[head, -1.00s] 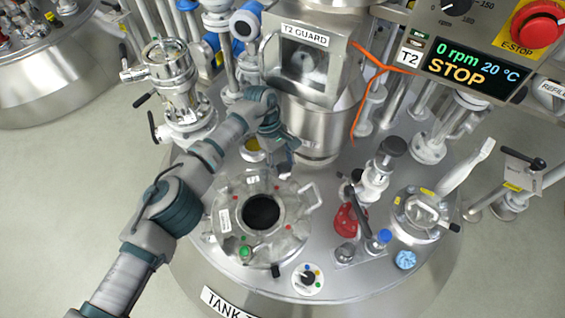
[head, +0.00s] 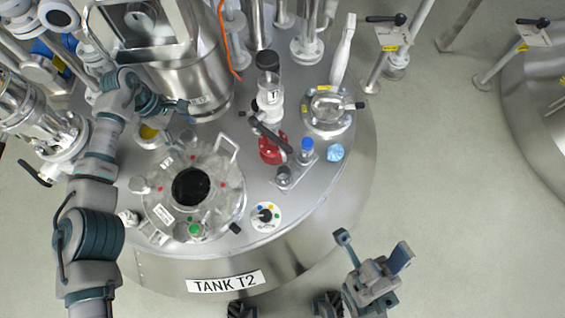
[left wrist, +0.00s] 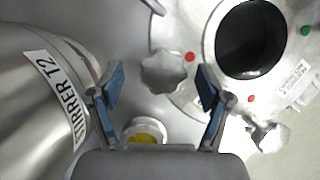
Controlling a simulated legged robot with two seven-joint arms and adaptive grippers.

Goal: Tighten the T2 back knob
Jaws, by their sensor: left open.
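The tank T2 lid (head: 218,208) is a round metal cover with a dark central opening. The back knob (left wrist: 163,70), a grey lobed knob beside a red dot, shows in the left wrist view beyond and between my fingertips. My left gripper (left wrist: 156,92) is open and empty, its blue-padded fingers apart, with no visible contact with the knob. In the head view my left gripper (head: 168,108) is over the back of the lid, partly covering that area. My right gripper (head: 373,248) is open and empty in front of the tank, at the lower right.
The stirrer housing (head: 190,80) stands close behind my left gripper. A yellow-marked cap (left wrist: 145,131) lies near the fingers. Another lid knob (left wrist: 268,135) is at the right. A red valve (head: 272,148) and round hatch (head: 328,110) stand on the tank's right side.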

